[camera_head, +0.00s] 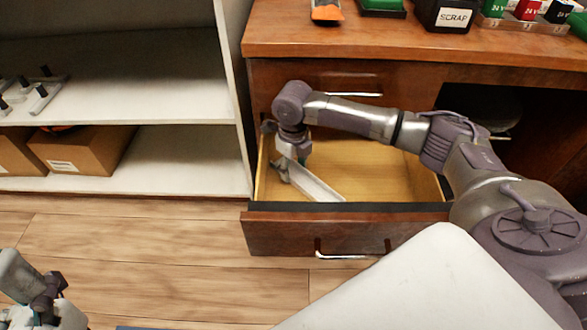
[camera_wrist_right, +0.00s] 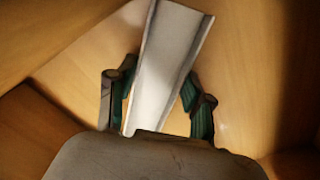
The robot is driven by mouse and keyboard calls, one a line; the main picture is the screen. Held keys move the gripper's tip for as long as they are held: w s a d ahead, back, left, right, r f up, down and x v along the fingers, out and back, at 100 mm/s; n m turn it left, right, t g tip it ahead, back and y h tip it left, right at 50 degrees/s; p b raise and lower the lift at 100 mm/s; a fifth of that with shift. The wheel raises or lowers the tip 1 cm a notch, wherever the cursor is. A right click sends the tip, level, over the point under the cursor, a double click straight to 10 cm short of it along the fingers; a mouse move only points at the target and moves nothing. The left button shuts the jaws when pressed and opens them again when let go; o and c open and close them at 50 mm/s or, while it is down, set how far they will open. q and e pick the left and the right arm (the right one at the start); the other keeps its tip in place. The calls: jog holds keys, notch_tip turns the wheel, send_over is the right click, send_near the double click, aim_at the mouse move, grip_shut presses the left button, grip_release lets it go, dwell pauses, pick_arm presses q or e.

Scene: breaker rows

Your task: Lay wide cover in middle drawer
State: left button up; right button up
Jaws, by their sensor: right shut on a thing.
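The wide cover (camera_head: 314,184) is a long, pale grey channel-shaped strip. It slants inside the open middle drawer (camera_head: 368,158), its near end by the drawer's dark front edge. My right gripper (camera_head: 290,166) is down in the drawer's left part, shut on the cover. In the right wrist view the cover (camera_wrist_right: 166,66) runs between the two green-padded fingers (camera_wrist_right: 160,105), with the drawer's wooden floor and walls around it. I cannot tell whether the cover touches the drawer floor. My left gripper (camera_head: 48,300) is at the lower left, far from the drawer; its fingers are unclear.
The wooden desk top (camera_head: 400,45) above the drawer carries a black SCRAP bin (camera_head: 446,14) and several coloured breakers. A white shelf unit (camera_head: 120,80) with cardboard boxes (camera_head: 85,152) stands at left. The drawer's right part is empty.

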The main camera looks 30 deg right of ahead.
jog(key=o, duration=1.2)
jog(key=shift+c, duration=0.2)
